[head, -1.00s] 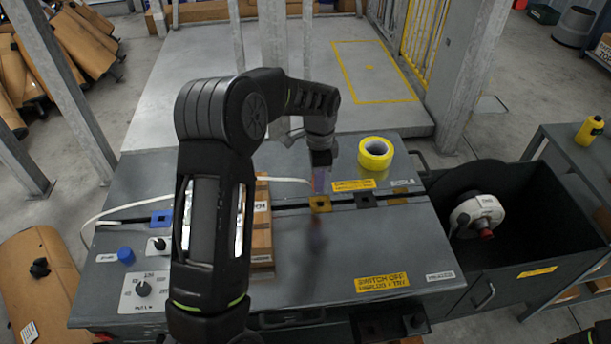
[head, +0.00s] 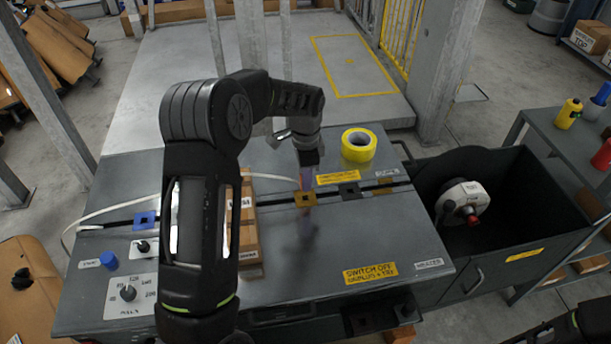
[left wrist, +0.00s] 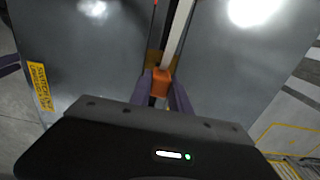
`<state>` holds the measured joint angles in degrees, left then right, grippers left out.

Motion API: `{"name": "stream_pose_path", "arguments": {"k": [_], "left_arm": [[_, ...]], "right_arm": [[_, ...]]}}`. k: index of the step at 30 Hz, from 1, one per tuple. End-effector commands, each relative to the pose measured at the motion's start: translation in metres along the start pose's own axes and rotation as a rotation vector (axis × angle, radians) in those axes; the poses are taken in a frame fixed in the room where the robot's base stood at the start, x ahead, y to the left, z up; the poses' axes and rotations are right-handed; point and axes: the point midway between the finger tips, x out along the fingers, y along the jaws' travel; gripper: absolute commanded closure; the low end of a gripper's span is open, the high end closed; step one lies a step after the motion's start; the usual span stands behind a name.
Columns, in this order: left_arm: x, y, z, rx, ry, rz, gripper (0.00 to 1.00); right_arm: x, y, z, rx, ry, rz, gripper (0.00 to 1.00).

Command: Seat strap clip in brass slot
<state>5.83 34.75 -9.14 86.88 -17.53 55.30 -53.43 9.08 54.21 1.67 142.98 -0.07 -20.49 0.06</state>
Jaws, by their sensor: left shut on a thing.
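The strap clip is a small orange block (left wrist: 161,82) at the end of a white strap (head: 107,207). The strap also runs up the left wrist view (left wrist: 178,35). My left gripper (head: 307,183) points down, its purple fingers shut on the clip. In the head view it is directly over the brass slot (head: 305,200), a square plate on the dark groove of the grey bench. The slot also shows just beyond the clip in the left wrist view (left wrist: 153,58). The fingers hide the clip's lower end, so I cannot tell whether it touches the slot.
A blue slot plate (head: 145,220) and a black one (head: 349,190) sit on the same groove. A yellow tape roll (head: 358,145) lies behind. A brown box (head: 248,232) is partly behind my left arm. A dark bin (head: 505,235) stands right.

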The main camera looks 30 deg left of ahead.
Motion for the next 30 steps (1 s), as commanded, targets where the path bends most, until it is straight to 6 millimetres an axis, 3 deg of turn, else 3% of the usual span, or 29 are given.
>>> {"name": "stream_pose_path", "arguments": {"k": [12,30], "left_arm": [[0.03,0.0,0.0,0.0,0.0,0.0,1.0],[0.031,0.0,0.0,0.0,0.0,0.0,1.0]], "right_arm": [[0.018,0.007,0.0,0.0,0.001,0.0,0.15],[0.018,0.007,0.0,0.0,0.001,0.0,0.15]]}}
